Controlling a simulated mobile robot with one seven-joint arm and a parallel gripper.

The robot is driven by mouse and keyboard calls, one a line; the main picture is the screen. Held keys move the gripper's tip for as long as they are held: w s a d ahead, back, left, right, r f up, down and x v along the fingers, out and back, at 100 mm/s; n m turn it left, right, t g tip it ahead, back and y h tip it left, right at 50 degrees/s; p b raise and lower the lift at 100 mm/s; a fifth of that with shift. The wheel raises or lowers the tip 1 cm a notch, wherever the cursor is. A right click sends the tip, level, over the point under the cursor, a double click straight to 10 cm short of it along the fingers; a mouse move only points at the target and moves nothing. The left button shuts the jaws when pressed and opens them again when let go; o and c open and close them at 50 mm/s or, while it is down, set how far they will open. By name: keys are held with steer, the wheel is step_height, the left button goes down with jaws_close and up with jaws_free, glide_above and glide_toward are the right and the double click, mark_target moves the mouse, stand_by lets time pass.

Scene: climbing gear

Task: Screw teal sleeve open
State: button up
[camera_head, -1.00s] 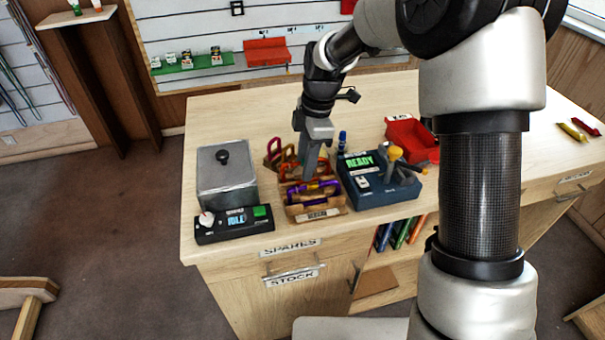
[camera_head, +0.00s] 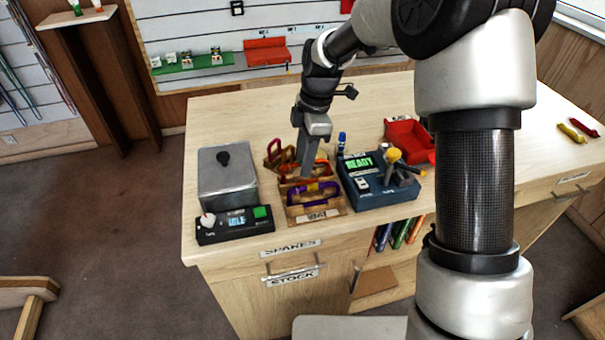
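Several carabiners sit in a wooden rack (camera_head: 338,207) on the counter. A purple carabiner (camera_head: 313,193) is in the front part, and red and orange ones (camera_head: 275,152) are at the back left. I cannot make out a teal sleeve; it may be hidden or too small to see. My gripper (camera_head: 306,173) points down into the middle of the rack, just behind the purple carabiner. Its fingertips are too small and partly hidden among the carabiners, so I cannot tell whether it is open or holds anything.
A blue device (camera_head: 375,196) reading READY, with a yellow-topped part, stands right of the rack. A red bin (camera_head: 408,140) and a blue marker (camera_head: 341,141) are behind. A lidded metal box (camera_head: 226,180) and a black unit (camera_head: 235,226) reading IDLE stand left.

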steer(key=shift+r+p, duration=0.6)
steer(key=shift+r, duration=0.5)
steer(key=shift+s+d, duration=0.25)
steer(key=shift+s, duration=0.45)
steer(key=shift+f, duration=0.1)
steer(key=shift+a+f+b, duration=0.1)
steer(key=shift+f+b, duration=1)
steer(key=shift+f, duration=0.3)
steer(key=shift+w+a+p, duration=0.25)
steer(key=shift+w+p, duration=0.05)
steer(key=shift+w, duration=0.4)
